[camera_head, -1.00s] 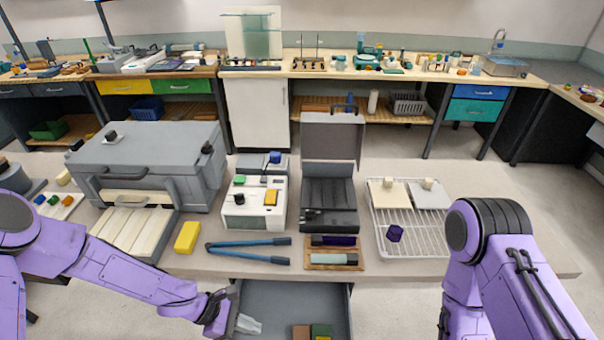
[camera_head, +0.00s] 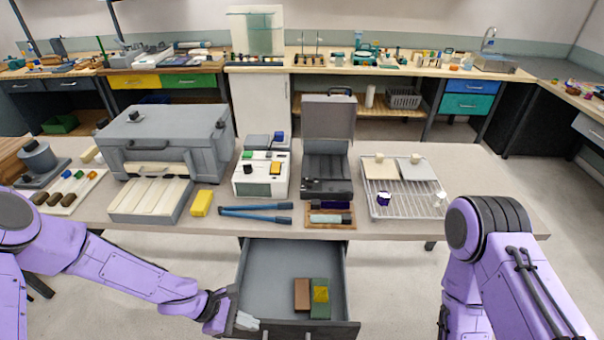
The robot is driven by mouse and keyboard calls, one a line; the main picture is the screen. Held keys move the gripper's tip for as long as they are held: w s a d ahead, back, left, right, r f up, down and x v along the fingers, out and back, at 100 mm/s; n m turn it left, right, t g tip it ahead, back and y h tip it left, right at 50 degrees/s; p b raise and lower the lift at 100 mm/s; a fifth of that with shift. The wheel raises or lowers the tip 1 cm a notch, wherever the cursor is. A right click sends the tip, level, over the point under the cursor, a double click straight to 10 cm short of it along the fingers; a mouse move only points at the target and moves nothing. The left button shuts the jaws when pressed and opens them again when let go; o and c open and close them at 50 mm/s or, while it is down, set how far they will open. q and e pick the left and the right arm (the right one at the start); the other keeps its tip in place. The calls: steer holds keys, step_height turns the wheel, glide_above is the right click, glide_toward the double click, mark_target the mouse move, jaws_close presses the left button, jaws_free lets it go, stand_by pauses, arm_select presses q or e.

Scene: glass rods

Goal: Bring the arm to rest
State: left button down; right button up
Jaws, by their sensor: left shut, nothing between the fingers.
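My left arm comes in from the left, and its gripper (camera_head: 246,321) is shut and empty. It is at the left front corner of the open drawer (camera_head: 262,270); I cannot tell whether it touches the drawer. My right arm (camera_head: 490,230) is bent at the right edge of the view, and its gripper is out of the picture. The drawer holds a brown block (camera_head: 302,294) and a green block (camera_head: 320,310) with a yellow piece on it.
The bench (camera_head: 400,232) carries a grey furnace-like box (camera_head: 165,140), a yellow block (camera_head: 202,203), blue-handled tongs (camera_head: 256,213), a white device (camera_head: 262,175), an open dark case (camera_head: 327,175) and a wire rack (camera_head: 405,205). Open floor lies right of the drawer.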

arm_select(q)
steer(key=s+a+f+m+t+y+b, duration=0.1)
steer(key=s+a+f+m+y+b, duration=0.4)
steer(key=f, duration=0.5)
steer(key=s+a+f+m+t+y+b, duration=0.2)
steer(key=s+a+f+m+y+b, duration=0.3)
steer(key=s+a+f+y+b, duration=0.2)
steer(key=s+a+f+b, duration=0.2)
steer(key=s+a+f, duration=0.1)
steer(key=s+a, duration=0.1)
steer(key=shift+a+f+m, duration=0.35)
steer(key=shift+a+m, duration=0.05)
steer(key=shift+a, duration=0.15)
arm_select(e)
step_height(320, 180, down, 14)
steer(key=shift+w+f, duration=0.25)
steer(key=shift+w, duration=0.05)
